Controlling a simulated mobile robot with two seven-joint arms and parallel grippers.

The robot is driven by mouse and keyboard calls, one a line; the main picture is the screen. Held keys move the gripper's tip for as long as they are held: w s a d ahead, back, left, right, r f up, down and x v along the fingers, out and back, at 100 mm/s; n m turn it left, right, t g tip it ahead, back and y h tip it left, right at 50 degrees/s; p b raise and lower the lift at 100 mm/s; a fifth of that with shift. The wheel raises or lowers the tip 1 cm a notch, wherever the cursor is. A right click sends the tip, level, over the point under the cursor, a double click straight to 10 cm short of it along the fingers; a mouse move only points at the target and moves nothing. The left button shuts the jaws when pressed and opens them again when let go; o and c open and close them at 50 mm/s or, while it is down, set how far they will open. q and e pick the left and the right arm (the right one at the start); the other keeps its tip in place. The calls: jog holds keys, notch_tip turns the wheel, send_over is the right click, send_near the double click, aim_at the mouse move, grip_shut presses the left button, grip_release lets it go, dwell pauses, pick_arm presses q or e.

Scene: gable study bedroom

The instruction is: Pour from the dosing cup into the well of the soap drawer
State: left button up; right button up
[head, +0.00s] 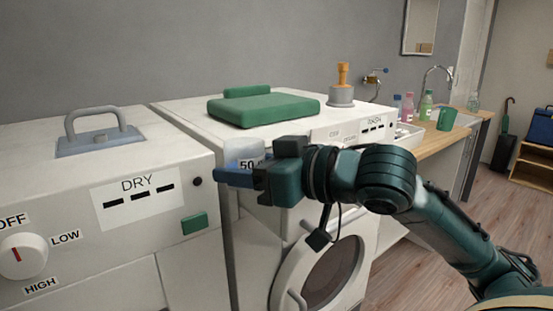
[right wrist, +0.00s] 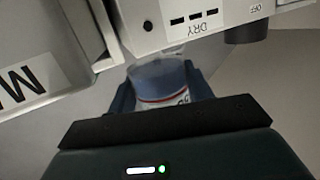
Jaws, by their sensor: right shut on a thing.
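The dosing cup (head: 246,153) is a small clear cup with a "50" mark, held in front of the gap between the two white machines. In the right wrist view the cup (right wrist: 160,82) shows blue contents and a red line on its side. My right gripper (head: 240,172) is shut on the cup, with one dark blue finger on each side of it. The cup looks roughly upright in the head view. The soap drawer and its well cannot be made out for sure; my gripper and arm cover part of the right machine's front. My left gripper is not in view.
The dryer (head: 140,195) stands at left with a grey handle (head: 95,125) on top. A wooden counter (head: 435,143) with bottles and a green cup lies beyond.

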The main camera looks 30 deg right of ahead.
aim_at(261, 141)
jog(key=shift+w+d+r+m+p, duration=0.15)
jog(key=shift+r+m+p, duration=0.25)
jog(key=shift+p, duration=1.15)
jog(key=shift+d+p, duration=0.15)
jog(key=shift+p, duration=0.2)
jog(key=shift+w+d+m+p, duration=0.1)
jog(key=shift+m+p, duration=0.25)
jog(key=shift+m, duration=0.05)
jog(key=shift+w+d+r+m+g, duration=0.25)
jog(key=shift+w+d+m+g, duration=0.2)
jog(key=shift+d+m, duration=0.4)
jog(key=shift+w+d+r+m+y, duration=0.2)
jog(key=shift+w+r+m+y, duration=0.1)
jog(key=shift+m, duration=0.45)
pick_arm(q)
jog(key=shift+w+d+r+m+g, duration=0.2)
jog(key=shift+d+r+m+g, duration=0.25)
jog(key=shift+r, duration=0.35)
pick_arm(e)
jog(key=shift+d, duration=0.15)
pick_arm(q)
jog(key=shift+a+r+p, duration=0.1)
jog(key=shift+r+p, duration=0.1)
jog(key=shift+p, duration=0.15)
pick_arm(e)
jog(key=shift+w+d+r+m, duration=0.3)
jog(key=shift+d+r+m, duration=0.1)
jog(key=shift+m, duration=0.3)
